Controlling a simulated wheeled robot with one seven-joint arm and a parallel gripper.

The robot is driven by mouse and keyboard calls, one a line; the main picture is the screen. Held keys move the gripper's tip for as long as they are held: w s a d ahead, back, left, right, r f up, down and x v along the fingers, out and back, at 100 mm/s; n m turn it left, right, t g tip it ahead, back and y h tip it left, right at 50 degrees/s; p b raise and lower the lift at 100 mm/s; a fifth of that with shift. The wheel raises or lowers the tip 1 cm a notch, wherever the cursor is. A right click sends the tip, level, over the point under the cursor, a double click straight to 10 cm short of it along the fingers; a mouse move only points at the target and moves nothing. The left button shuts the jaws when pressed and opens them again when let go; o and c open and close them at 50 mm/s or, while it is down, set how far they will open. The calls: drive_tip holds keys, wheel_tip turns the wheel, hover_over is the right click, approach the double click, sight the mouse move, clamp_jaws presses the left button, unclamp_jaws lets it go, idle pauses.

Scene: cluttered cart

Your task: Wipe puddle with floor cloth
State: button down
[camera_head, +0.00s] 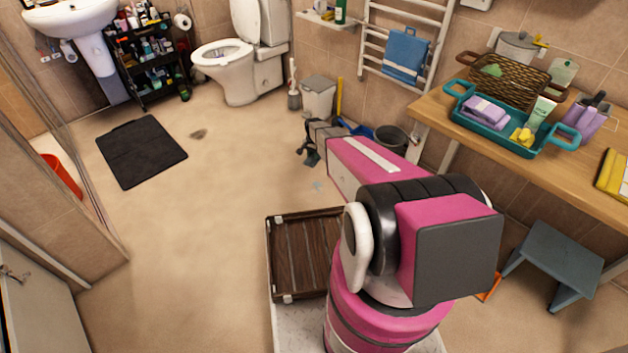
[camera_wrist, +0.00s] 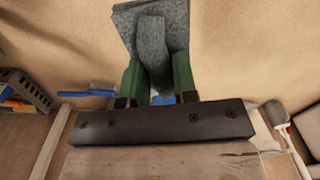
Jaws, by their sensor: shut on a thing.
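My gripper (camera_wrist: 158,85) shows in the wrist view with two green fingers shut on a folded grey-blue cloth (camera_wrist: 150,42). The cloth sticks out past the fingertips. In the head view my gripper (camera_head: 310,152) hangs at the end of my pink arm, above the floor right of centre. A small dark brownish patch (camera_head: 198,133) lies on the beige floor to its left, between the black mat and the toilet; it looks like the puddle.
A black mat (camera_head: 141,151) lies on the left. The toilet (camera_head: 237,72), a bin (camera_head: 318,97) and a dark bucket (camera_head: 390,138) stand along the back. A brown slatted tray (camera_head: 300,255) is near my base. A wooden counter (camera_head: 440,112) and grey stool (camera_head: 556,257) are right. The middle-left floor is clear.

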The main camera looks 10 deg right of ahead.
drive_tip(key=shift+s+f+m, duration=0.25)
drive_tip(key=shift+f+m, duration=0.1)
drive_tip(key=shift+f, duration=3.35)
drive_tip(key=shift+s+f+m, duration=0.3)
drive_tip(key=shift+f, duration=3.45)
drive_tip(key=shift+s+f+m, duration=0.25)
drive_tip(key=shift+f+m, duration=0.1)
drive_tip(key=shift+f, duration=3.35)
drive_tip(key=shift+f, duration=0.65)
drive_tip(key=shift+w+d, duration=0.5)
drive_tip(key=shift+d, duration=0.25)
drive_tip(key=shift+w+d, duration=0.5)
drive_tip(key=shift+d, duration=0.25)
drive_tip(key=shift+w+d, duration=0.5)
drive_tip(key=shift+d, duration=0.25)
